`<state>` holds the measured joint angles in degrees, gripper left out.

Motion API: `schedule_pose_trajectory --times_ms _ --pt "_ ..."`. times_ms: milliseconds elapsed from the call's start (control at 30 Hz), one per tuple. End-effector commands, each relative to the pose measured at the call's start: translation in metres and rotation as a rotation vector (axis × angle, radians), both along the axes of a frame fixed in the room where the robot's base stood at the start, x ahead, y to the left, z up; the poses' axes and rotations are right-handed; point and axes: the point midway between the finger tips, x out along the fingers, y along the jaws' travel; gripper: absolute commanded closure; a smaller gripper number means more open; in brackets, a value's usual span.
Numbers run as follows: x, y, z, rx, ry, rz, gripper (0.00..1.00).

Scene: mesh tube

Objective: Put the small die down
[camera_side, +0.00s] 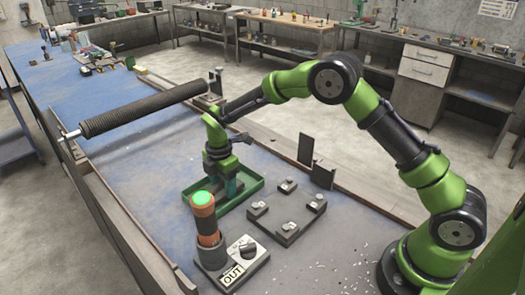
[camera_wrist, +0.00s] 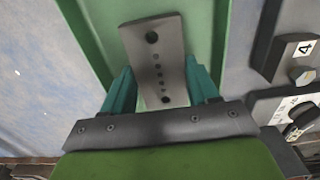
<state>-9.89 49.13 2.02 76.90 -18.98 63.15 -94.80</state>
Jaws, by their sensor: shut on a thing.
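The small die appears to be the grey flat plate with a row of holes of different sizes (camera_wrist: 158,50), seen in the wrist view. My gripper (camera_wrist: 160,88) has its two teal fingers on either side of the plate's near part and is shut on it. The plate lies over the green tray (camera_wrist: 218,30). In the side view my gripper (camera_side: 231,185) points down into the green tray (camera_side: 257,186), its fingers low inside the rim. The die cannot be made out there. Whether it touches the tray floor I cannot tell.
An orange post with a green top (camera_side: 204,215) and a switch box marked OUT (camera_side: 240,265) stand in front of the tray. A dark plate with several silver fittings (camera_side: 287,215) lies to its right. A long dark roller (camera_side: 145,108) extends at left.

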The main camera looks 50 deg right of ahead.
Motion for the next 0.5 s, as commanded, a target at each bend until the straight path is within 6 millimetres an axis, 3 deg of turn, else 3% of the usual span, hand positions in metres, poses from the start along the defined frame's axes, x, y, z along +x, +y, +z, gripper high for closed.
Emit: schedule_pose_trajectory --times_ms 33,200,500 --pt "-0.0001 -0.0002 -0.0013 0.0 0.0 0.0 0.39" --pt "-0.0001 -0.0002 -0.001 0.0 0.001 0.0 0.15" --pt "0.0 -0.0001 0.0011 0.0 0.0 0.0 0.15"
